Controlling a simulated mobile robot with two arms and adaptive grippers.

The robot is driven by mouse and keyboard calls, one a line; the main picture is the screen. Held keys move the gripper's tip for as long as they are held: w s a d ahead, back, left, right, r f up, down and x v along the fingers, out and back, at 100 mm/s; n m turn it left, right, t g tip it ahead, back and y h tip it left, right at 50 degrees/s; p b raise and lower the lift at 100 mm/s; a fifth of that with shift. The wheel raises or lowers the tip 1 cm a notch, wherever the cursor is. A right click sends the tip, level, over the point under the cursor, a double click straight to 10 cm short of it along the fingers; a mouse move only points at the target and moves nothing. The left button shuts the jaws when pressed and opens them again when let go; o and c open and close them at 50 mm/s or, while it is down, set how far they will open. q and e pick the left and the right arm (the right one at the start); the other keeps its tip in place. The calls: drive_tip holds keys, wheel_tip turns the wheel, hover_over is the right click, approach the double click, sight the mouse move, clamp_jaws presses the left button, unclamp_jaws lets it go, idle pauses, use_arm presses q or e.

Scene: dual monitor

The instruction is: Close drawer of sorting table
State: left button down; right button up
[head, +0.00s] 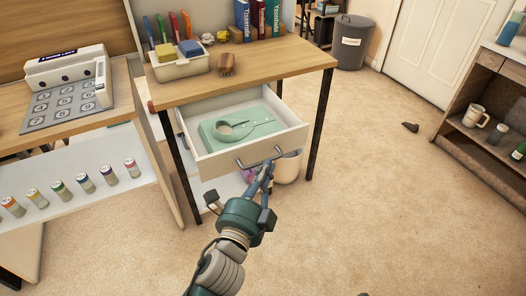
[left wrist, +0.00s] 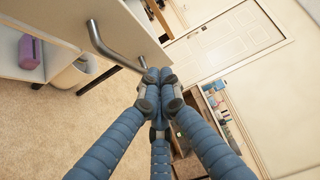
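The sorting table (head: 262,72) has a wooden top and dark legs. Its white drawer (head: 217,168) stands pulled out, with a green tray or mat and a roll of tape inside. A curved metal handle (head: 244,163) is on the drawer front; the handle also shows in the left wrist view (left wrist: 112,51). My left gripper (head: 268,166) is in front of the drawer, at the right part of the handle. In the left wrist view its blue fingers (left wrist: 155,76) come together beside the handle's end; contact is unclear. My right gripper is not in view.
A desk with a label printer (head: 66,68) is at left, a shelf with a mug (head: 476,116) at right. A dark object (head: 410,127) lies on the carpet. The floor in front is mostly clear.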

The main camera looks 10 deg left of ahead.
sight(269, 139)
use_arm(q)
drive_tip(key=shift+w+a, duration=0.25)
drive_tip(key=shift+w, duration=0.8)
drive_tip(key=shift+w+a, duration=0.3)
drive_tip(key=shift+w, duration=0.75)
drive_tip(key=shift+w+a, duration=0.25)
drive_tip(key=shift+w, duration=0.8)
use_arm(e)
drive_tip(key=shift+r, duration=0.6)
